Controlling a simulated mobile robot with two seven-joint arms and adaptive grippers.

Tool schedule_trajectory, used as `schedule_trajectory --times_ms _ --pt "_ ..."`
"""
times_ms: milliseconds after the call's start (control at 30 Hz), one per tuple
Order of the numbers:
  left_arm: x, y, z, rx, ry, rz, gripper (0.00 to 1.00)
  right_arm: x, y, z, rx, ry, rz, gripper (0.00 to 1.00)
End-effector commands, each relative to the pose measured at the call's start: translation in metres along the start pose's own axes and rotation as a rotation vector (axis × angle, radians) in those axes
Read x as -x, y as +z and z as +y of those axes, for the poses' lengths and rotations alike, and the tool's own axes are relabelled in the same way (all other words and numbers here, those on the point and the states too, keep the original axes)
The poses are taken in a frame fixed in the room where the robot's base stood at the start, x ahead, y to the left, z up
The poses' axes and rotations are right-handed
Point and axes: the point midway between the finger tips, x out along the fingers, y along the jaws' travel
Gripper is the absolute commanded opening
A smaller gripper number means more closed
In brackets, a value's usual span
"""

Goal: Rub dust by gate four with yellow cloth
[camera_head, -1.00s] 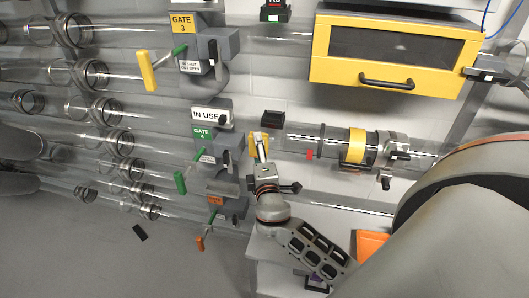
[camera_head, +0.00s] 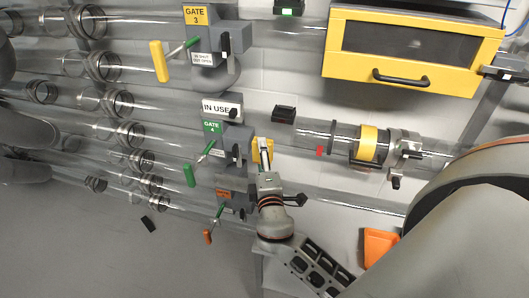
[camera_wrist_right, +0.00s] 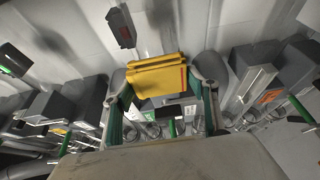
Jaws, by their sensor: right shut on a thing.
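The yellow cloth (camera_head: 262,146) is a small folded yellow piece just right of the grey gate four housing (camera_head: 237,140). It also shows in the right wrist view (camera_wrist_right: 156,76), flat and layered between my fingers. My right gripper (camera_head: 265,157) is shut on the cloth, close to the housing; I cannot tell whether the cloth touches anything. Gate four has a green label (camera_head: 212,127) and a green-handled lever (camera_head: 189,175). I cannot make out the dust. My left gripper is not in view.
Clear tubes run across the wall. Gate three (camera_head: 195,14) with a yellow lever (camera_head: 158,61) is above, and an orange lever (camera_head: 207,236) is below. A yellow box (camera_head: 345,85) is upper right. An orange container (camera_head: 378,246) is lower right.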

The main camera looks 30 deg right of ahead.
Motion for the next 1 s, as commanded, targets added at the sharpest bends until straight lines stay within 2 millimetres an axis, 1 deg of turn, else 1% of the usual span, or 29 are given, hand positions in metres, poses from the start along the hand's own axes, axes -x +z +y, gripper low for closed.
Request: schedule_trajectory --times_ms 100,467,567,800,1000 --pt "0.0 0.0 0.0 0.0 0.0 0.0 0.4 0.004 -0.001 0.0 -0.001 0.0 -0.001 0.35" --pt "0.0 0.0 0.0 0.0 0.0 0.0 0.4 0.006 -0.002 0.0 0.0 0.0 -0.001 0.35" --pt "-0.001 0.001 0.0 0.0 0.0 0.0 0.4 0.011 -0.004 -0.001 0.001 -0.001 -0.001 0.35" --pt "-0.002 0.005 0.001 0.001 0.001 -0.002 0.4 0.029 -0.012 -0.001 0.0 -0.001 -0.001 0.35" --pt "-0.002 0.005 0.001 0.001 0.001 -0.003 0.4 0.032 -0.013 0.001 0.001 0.0 -0.001 0.35"
